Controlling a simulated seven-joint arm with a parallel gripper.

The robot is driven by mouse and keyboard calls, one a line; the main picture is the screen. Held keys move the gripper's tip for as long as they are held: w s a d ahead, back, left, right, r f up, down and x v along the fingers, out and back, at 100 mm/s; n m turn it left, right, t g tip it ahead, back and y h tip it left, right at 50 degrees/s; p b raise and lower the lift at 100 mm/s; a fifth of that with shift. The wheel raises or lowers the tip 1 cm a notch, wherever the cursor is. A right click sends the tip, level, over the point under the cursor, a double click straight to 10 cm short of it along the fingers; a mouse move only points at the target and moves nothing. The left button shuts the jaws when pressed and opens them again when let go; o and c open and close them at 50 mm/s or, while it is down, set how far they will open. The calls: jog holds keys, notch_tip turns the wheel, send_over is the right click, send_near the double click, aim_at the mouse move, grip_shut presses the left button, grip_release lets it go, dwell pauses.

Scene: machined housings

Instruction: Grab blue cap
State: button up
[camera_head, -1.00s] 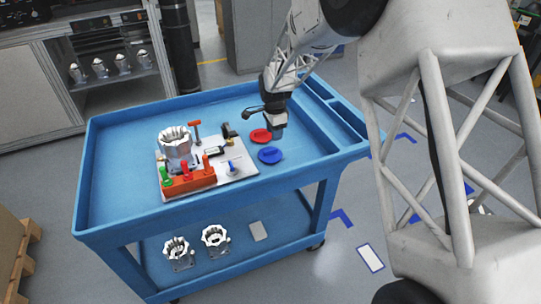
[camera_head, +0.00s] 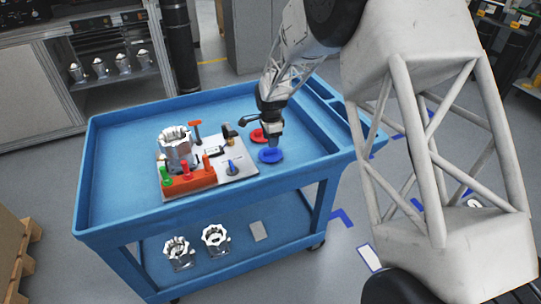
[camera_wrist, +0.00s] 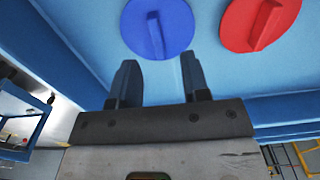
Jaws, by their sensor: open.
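The blue cap (camera_head: 271,156) is a flat disc with a raised grip bar, lying on the blue cart top to the right of the white fixture plate. In the wrist view the blue cap (camera_wrist: 157,27) is at the top, just beyond the fingertips, with its bar roughly in line with the gap between them. My gripper (camera_head: 274,142) is above the cap in the head view, fingers pointing down. In the wrist view my gripper (camera_wrist: 158,75) is open with nothing between its fingers. I cannot tell whether the fingertips touch the cap.
A red cap (camera_head: 257,135) lies close behind the blue one; it also shows in the wrist view (camera_wrist: 262,22). The fixture plate (camera_head: 240,169) to the left carries a metal housing (camera_head: 176,150) and an orange block (camera_head: 190,182). The cart's raised rim (camera_head: 300,167) is in front.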

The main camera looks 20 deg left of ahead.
aim_at(270, 150)
jog(key=shift+f, duration=0.15)
jog(key=shift+s+f, duration=0.15)
jog(key=shift+f, duration=2.35)
grip_shut()
